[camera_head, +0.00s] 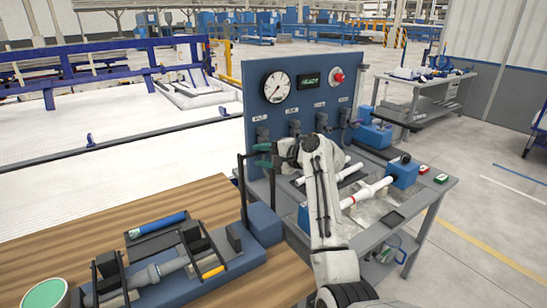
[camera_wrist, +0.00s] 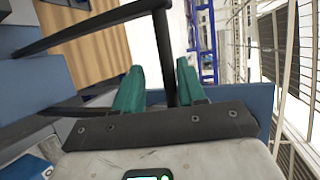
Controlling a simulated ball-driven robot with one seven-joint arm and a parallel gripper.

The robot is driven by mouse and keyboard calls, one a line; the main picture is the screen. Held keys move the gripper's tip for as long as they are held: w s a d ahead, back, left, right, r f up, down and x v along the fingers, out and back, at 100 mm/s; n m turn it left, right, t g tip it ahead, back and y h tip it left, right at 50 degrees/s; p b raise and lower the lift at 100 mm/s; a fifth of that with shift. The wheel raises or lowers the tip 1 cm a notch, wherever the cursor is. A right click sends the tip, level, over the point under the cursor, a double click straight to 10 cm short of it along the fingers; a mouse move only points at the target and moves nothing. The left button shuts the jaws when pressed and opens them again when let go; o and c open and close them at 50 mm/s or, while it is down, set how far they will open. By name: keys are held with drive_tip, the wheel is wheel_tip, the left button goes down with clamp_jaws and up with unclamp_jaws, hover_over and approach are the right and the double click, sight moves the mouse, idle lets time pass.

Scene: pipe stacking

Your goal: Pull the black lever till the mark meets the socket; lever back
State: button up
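The black lever (camera_head: 242,190) rises as a bent bar from the blue block at the left side of the blue bench. My gripper (camera_head: 263,155) is at its upper bar. In the wrist view, the black lever bar (camera_wrist: 165,50) passes between the two green fingertips of my gripper (camera_wrist: 160,90). The fingers stand apart, with a gap visible on the left of the bar. A white pipe (camera_head: 366,192) with a reddish band lies on the bench, its far end at the blue socket block (camera_head: 403,173). The exact gap between mark and socket is too small to tell.
A blue panel with a gauge (camera_head: 276,87), a display (camera_head: 310,81) and a red button (camera_head: 338,76) stands behind the bench. Another white pipe (camera_head: 333,173) lies behind my arm.

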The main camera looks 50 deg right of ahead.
drive_tip(key=v, duration=0.4)
drive_tip(key=shift+s+r, duration=0.15)
drive_tip(key=shift+s, duration=0.25)
